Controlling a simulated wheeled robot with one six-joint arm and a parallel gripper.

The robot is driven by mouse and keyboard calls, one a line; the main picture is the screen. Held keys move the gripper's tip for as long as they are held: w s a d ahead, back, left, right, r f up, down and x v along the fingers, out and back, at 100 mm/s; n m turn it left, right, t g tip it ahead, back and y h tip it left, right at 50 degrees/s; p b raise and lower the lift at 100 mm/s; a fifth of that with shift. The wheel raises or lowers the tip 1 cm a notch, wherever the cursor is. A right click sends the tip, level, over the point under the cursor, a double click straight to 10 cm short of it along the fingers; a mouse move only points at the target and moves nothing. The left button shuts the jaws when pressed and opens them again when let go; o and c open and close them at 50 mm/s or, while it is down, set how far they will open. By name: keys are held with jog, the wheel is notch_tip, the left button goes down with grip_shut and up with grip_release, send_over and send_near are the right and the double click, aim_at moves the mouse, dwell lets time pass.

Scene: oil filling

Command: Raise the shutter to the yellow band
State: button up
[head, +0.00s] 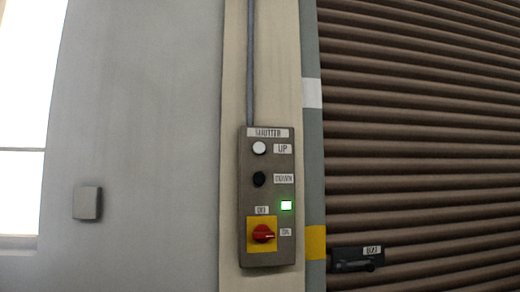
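The brown slatted shutter (420,120) fills the right side of the head view, with slats down to the bottom of the picture. A yellow band (315,243) is marked on the grey guide rail at the shutter's left edge. A control box (266,200) labelled SHUTTER is on the beige post. It has a white UP button (259,148), a black button (259,179) below it, a lit green lamp (286,205) and a red rotary switch (263,233) on a yellow plate. My gripper is not in view.
A black latch or handle (357,259) with a small label is on the shutter, low beside the yellow band. A white band (312,93) is higher on the rail. A grey conduit (250,60) runs up from the box. A small wall plate (87,203) is at left.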

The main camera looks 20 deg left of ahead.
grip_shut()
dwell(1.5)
